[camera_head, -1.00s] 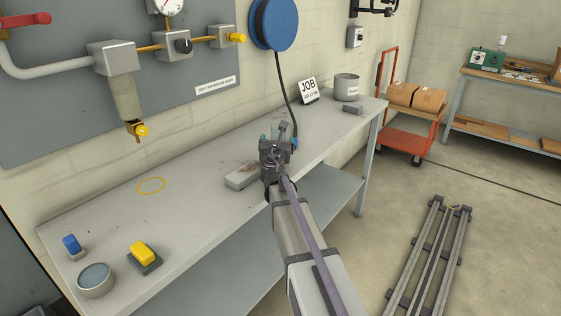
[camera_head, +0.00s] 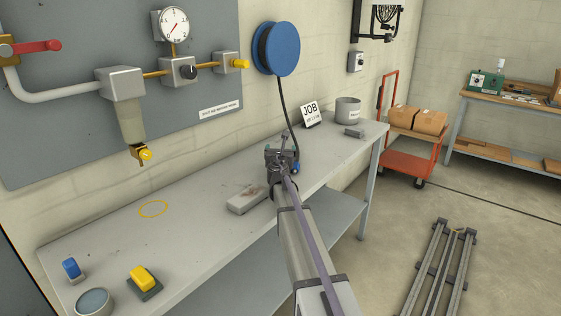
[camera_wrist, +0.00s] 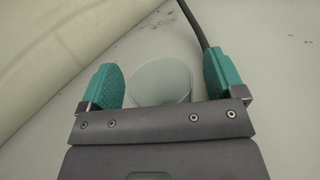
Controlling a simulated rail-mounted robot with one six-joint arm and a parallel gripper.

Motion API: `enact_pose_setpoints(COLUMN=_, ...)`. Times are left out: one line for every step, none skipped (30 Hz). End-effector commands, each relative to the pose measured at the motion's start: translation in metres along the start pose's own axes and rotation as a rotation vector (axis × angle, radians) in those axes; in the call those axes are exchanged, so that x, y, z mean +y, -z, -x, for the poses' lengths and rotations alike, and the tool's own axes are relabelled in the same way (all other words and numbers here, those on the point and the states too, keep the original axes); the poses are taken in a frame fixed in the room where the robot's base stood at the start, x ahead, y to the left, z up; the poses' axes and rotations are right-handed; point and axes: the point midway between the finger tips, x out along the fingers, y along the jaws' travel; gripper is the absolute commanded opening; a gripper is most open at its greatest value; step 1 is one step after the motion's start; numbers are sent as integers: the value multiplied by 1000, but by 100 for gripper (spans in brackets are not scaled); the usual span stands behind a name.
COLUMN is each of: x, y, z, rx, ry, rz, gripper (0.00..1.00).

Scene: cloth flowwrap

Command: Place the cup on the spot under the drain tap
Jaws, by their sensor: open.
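A pale cup (camera_wrist: 160,80) stands between my gripper's two teal fingers in the wrist view, with gaps at both sides. My gripper (camera_wrist: 165,82) is open around it, not closed on it. In the head view my gripper (camera_head: 281,152) is over the back middle of the bench, and its own wrist hides the cup there. The drain tap (camera_head: 145,154), with a yellow knob, hangs from the grey wall panel at left. Below it a yellow ring (camera_head: 153,209) marks an empty spot on the bench (camera_head: 200,235).
A grey block (camera_head: 247,198) lies left of my gripper. A dark hose (camera_head: 287,115) hangs from the blue reel (camera_head: 276,48) close by. At the front left are a blue switch (camera_head: 71,268), a yellow switch (camera_head: 143,279) and a round tin (camera_head: 95,302). The bench around the ring is clear.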

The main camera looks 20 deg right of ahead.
Motion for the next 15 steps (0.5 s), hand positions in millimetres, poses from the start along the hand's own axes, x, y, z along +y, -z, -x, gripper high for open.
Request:
enact_pose_setpoints(x=0, y=0, z=0, rx=0, ry=0, rz=0, gripper=88)
enact_pose_setpoints(x=0, y=0, z=0, rx=0, ry=0, rz=0, gripper=88)
enact_pose_setpoints(x=0, y=0, z=1, rx=0, ry=0, rz=0, gripper=88)
enact_pose_setpoints(x=0, y=0, z=1, rx=0, ry=0, rz=0, gripper=88)
enact_pose_setpoints(x=0, y=0, z=1, rx=0, ry=0, rz=0, gripper=87)
enact_pose_setpoints(x=0, y=0, z=1, rx=0, ry=0, rz=0, gripper=84)
enact_pose_setpoints(x=0, y=0, z=1, rx=0, ry=0, rz=0, gripper=81)
enact_pose_setpoints(x=0, y=0, z=1, rx=0, ry=0, rz=0, gripper=78)
enact_pose_setpoints(x=0, y=0, z=1, rx=0, ry=0, rz=0, gripper=74)
enact_pose_setpoints(x=0, y=0, z=1, rx=0, ry=-1, rz=0, gripper=71)
enact_pose_setpoints(x=0, y=0, z=1, rx=0, ry=-1, rz=0, gripper=68)
enact_pose_setpoints(x=0, y=0, z=1, rx=0, ry=-1, rz=0, gripper=64)
enact_pose_setpoints(x=0, y=0, z=1, rx=0, ry=-1, rz=0, gripper=61)
enact_pose_setpoints(x=0, y=0, z=1, rx=0, ry=-1, rz=0, gripper=59)
enact_pose_setpoints(x=0, y=0, z=1, rx=0, ry=-1, rz=0, gripper=55)
